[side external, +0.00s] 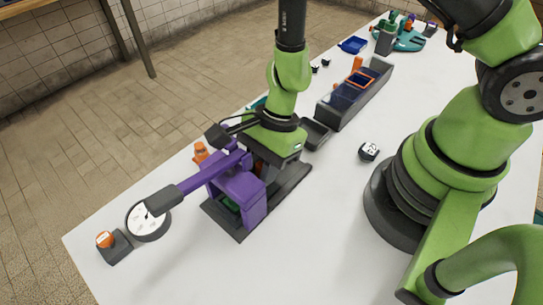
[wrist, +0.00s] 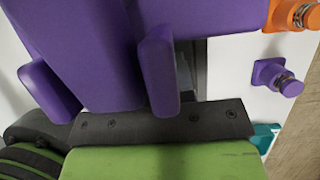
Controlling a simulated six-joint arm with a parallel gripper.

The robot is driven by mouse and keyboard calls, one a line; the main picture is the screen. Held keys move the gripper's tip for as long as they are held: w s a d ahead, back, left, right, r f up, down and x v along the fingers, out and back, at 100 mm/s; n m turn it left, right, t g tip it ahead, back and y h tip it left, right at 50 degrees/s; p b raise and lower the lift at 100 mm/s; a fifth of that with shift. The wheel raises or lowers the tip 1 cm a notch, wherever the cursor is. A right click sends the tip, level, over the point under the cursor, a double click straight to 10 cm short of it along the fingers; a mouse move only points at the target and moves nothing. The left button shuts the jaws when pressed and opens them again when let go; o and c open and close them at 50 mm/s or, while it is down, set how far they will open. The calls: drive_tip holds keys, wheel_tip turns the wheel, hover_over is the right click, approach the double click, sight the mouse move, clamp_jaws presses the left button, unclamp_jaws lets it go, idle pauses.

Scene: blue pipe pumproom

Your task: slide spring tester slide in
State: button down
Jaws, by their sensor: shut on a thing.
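The spring tester (side external: 238,190) is a purple body on a dark base near the front left of the table, with a long purple arm and dark end reaching left over a round white dial (side external: 148,222). My gripper (side external: 262,165) comes down from above at the tester's right part and is shut on it. In the wrist view, the tester's purple body (wrist: 85,50) fills the upper left, close to the dark screwed plate and green housing. The exact grip and the slide's track are hidden by the gripper.
An orange-topped dark block (side external: 113,247) stands left of the dial. An orange piece (side external: 201,150) is behind the tester. The front of the table is clear.

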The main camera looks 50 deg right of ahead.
drive_tip(key=shift+a, duration=0.25)
drive_tip(key=c, duration=1)
unclamp_jaws()
drive_tip(key=shift+o, duration=0.2)
drive_tip(key=shift+d, duration=0.1)
drive_tip(key=v, duration=1)
drive_tip(key=s+d+r+n+t+h, duration=0.1)
drive_tip(key=s+d+r+n+t, duration=0.2)
drive_tip(key=r+n, duration=0.4)
drive_tip(key=s+d+r+n+t+h, duration=0.1)
drive_tip(key=s+d+r+n+t, duration=0.3)
drive_tip(key=r, duration=0.8)
drive_tip(key=s+n, duration=0.2)
drive_tip(key=n, duration=0.1)
drive_tip(key=shift+d+r, duration=0.25)
drive_tip(key=shift+d, duration=0.05)
